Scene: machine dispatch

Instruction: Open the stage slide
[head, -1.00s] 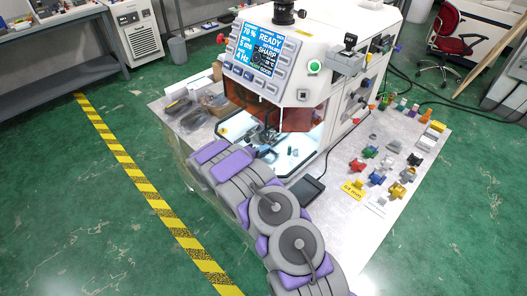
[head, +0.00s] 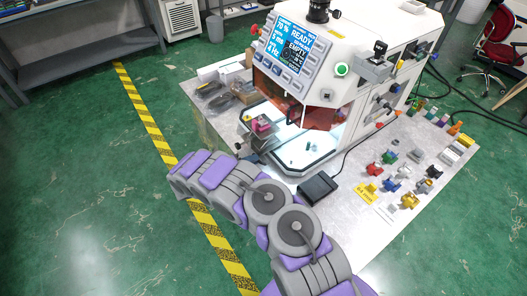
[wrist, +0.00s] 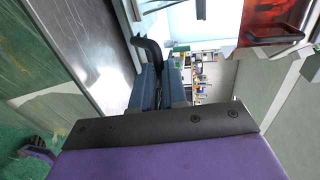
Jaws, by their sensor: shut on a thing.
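The white machine (head: 345,65) stands on the table with its front opening lit under a red tinted shield (head: 290,97). The stage slide (head: 275,112), a pale plate with a dark rim, reaches out of the opening to the left. A small pink-and-grey piece (head: 262,125) sits near its outer end. My gripper (head: 245,148) is at that outer end, partly hidden by my arm. In the wrist view, the blue fingers of my gripper (wrist: 160,72) are closed around a black curved handle (wrist: 150,51), which I take for the slide's handle.
A dark flat box (head: 318,187) lies in front of the machine. Several coloured parts (head: 390,172) stand on the table (head: 345,215) to the right. Grey items (head: 220,100) lie left of the opening. The floor along the yellow-black strip (head: 150,125) is clear.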

